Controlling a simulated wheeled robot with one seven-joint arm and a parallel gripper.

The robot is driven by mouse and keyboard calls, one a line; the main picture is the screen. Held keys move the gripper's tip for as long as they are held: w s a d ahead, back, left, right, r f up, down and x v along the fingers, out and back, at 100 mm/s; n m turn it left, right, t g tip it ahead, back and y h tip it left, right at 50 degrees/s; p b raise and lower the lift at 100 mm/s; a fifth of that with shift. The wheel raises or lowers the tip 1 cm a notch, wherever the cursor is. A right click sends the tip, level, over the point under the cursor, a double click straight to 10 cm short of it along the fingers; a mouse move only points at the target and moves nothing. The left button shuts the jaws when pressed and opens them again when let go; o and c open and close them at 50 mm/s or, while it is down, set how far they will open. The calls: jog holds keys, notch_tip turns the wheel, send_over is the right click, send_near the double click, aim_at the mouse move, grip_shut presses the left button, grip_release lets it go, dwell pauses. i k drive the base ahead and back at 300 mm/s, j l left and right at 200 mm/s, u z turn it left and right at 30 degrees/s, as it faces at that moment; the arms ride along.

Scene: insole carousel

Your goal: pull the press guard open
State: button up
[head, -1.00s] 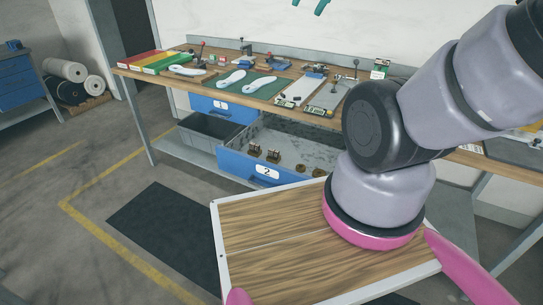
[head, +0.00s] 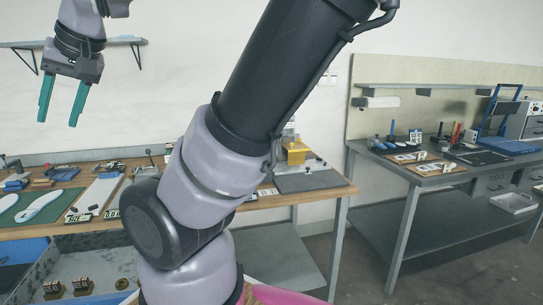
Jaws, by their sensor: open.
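A press-like machine with a tall blue frame (head: 503,108) and a flat blue plate (head: 508,147) stands on the grey bench at the far right in the head view. I cannot tell which part is its guard, or whether it is open or shut. A small yellow device (head: 297,153) stands at the right end of the wooden bench, partly behind my arm; its type is unclear. My gripper (head: 58,121) is at the upper left, teal fingers apart, pointing down. It is empty, in front of the white wall, and appears well apart from both devices.
The wooden bench (head: 262,206) holds a green mat (head: 12,207), insoles and small tools. An open drawer (head: 100,262) juts out below it. The grey bench (head: 423,168) carries several tools and trays. Floor (head: 440,270) shows clear between and before the benches.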

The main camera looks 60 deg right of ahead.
aim_at(296, 156)
jog(key=l+z, duration=0.25)
jog(key=l, duration=0.15)
jog(key=l+z, duration=0.25)
jog(key=l, duration=0.15)
jog(key=z, duration=1.5)
jog(key=i+j+z, duration=0.1)
jog(key=i+j, duration=0.1)
jog(key=j, duration=0.05)
